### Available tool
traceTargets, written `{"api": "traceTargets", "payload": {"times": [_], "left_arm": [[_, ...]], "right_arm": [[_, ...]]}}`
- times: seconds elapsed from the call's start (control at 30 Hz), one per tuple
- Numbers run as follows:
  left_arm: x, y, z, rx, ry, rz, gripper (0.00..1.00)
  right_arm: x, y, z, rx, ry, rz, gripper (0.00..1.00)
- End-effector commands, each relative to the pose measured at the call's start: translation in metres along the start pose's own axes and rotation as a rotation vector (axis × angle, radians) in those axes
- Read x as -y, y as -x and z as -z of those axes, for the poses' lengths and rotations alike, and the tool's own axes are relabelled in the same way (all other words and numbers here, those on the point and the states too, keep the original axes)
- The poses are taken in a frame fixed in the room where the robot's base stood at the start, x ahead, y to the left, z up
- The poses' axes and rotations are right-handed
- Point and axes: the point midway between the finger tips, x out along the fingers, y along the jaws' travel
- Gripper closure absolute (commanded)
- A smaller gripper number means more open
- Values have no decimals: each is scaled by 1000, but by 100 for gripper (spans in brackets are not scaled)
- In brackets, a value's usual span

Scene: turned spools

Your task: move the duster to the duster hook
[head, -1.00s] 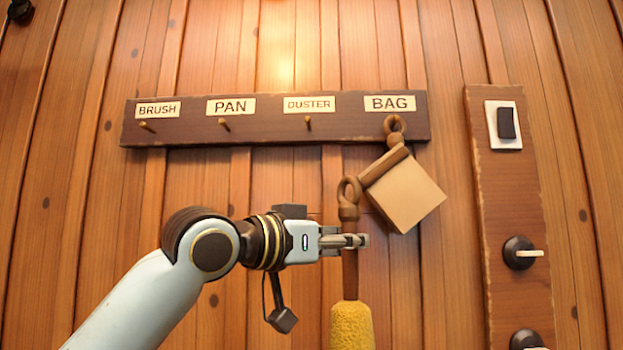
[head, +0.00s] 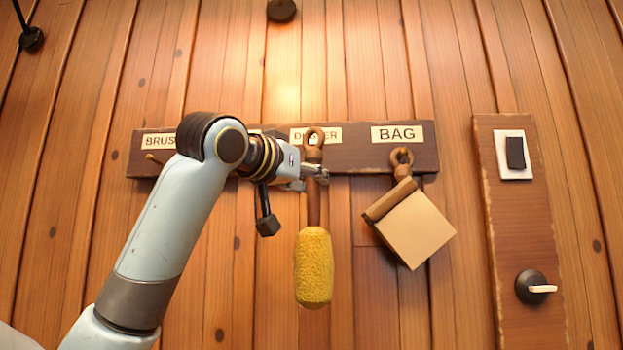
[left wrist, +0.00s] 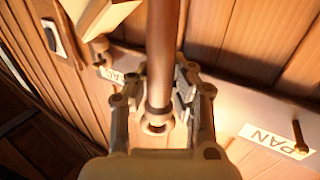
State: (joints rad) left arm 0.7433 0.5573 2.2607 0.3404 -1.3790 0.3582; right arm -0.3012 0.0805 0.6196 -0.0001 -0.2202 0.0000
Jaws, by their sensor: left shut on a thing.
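The duster (head: 314,267) has a yellow fluffy head, a brown handle and a ring at its top. It hangs upright, head down, in front of the rack. My left gripper (head: 318,172) is shut on its handle just below the ring. In the left wrist view the handle (left wrist: 160,50) runs between the fingers, with the ring close to the palm. The duster label (head: 301,134) is partly covered by the ring. The duster hook is hidden behind the duster's top, and I cannot tell whether the ring is around it. My right gripper is not in view.
The dark rack board (head: 350,160) is on a plank wall. A tan dustpan-like piece (head: 415,230) hangs tilted from the bag hook, right of the duster. My left arm covers the pan label. A board with a switch (head: 515,153) and a knob (head: 531,287) is at right.

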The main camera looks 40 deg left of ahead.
Motion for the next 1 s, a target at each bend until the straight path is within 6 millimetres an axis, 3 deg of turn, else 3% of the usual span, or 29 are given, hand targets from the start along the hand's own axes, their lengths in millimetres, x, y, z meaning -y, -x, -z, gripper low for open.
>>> {"api": "traceTargets", "payload": {"times": [1.0], "left_arm": [[32, -57, -7, -2, -1, -1, 100]], "right_arm": [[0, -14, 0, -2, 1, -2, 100]]}}
